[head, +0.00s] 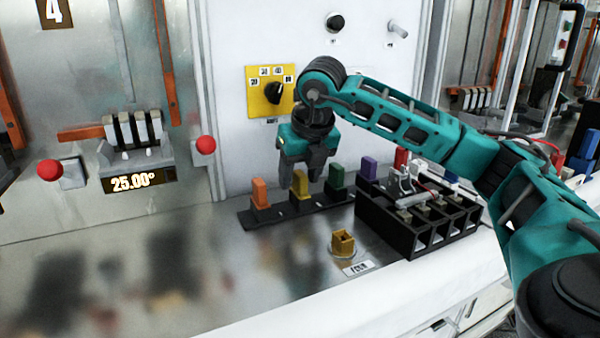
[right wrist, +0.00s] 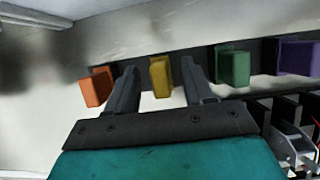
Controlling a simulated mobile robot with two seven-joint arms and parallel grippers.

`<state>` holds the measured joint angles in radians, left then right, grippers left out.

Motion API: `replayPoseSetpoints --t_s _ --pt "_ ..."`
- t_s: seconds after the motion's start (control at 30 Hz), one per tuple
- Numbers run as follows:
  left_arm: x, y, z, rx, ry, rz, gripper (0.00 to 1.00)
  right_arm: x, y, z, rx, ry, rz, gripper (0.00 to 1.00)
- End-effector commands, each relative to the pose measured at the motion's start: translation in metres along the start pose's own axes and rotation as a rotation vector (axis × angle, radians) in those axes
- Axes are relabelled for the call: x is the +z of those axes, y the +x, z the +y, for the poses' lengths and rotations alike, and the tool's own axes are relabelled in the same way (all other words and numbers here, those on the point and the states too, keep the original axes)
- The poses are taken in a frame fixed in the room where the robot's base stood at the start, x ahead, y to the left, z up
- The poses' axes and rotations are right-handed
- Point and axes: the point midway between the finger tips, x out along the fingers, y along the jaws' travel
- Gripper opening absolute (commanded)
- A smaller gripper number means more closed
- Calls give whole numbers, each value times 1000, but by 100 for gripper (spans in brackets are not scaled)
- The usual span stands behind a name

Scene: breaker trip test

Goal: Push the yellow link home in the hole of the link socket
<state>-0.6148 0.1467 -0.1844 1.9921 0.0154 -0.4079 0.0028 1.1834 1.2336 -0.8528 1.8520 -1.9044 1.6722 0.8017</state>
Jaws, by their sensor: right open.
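The yellow link (head: 300,184) stands upright in the dark rack between an orange link and a green link. In the right wrist view the yellow link (right wrist: 160,77) shows between my right gripper's two fingers (right wrist: 160,88), apart from both. My right gripper (head: 303,172) is open and empty, just above and behind the yellow link in the head view. The link socket (head: 343,243) is a small yellow block with a hole in its top, on the metal bench in front of the rack. My left gripper is not in view.
The rack (head: 262,221) also holds the orange link (head: 259,192), green link (head: 337,176) and purple link (head: 369,167). A black compartmented block (head: 400,232) with wires stands right of the socket. The bench left of the rack is clear.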

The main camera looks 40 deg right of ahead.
Motion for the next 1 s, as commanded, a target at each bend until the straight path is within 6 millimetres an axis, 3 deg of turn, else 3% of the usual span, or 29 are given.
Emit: replayPoseSetpoints --t_s 0.03,0.07,0.3,0.5,0.7,1.0 --pt "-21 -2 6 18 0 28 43 0 0 0 0 0 0 53" --pt "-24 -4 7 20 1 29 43 1 -8 0 2 0 -4 53" --pt "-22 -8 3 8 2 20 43 2 -69 1 3 0 -6 53" --pt "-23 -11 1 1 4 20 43 1 -108 0 2 -1 -4 53" --pt "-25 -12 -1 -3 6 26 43 0 -127 0 1 0 -2 53" --pt "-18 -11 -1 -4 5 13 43 0 -130 0 1 0 -1 53"
